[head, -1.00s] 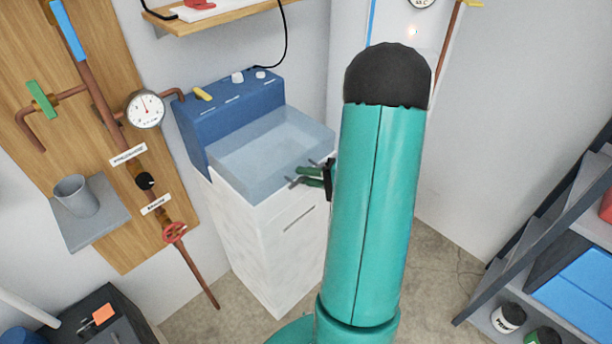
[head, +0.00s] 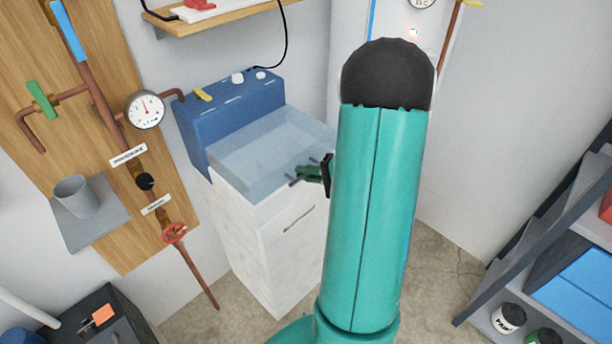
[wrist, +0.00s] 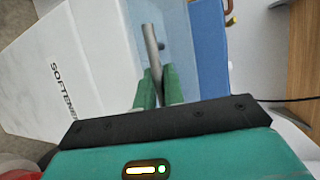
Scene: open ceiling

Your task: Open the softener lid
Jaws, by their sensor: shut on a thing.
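The softener is a white cabinet (head: 262,235) with a blue control back (head: 230,108). Its translucent pale-blue lid (head: 255,150) lies closed over the top. A grey bar handle (wrist: 151,45) at the lid's front edge shows in the wrist view. My gripper (head: 306,174) is at the front right of the lid. Its green fingers (wrist: 159,90) are shut on the bar, near its lower end in the wrist view. My arm hides the cabinet's right side in the head view. The word SOFTENER (wrist: 64,90) shows on the white front.
A wooden pipe board with a gauge (head: 145,109) and a red valve wheel (head: 174,233) stands to the left. A wooden shelf (head: 215,18) hangs above. A grey rack (head: 545,235) stands at the right. Bare floor (head: 445,255) lies between it and my arm.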

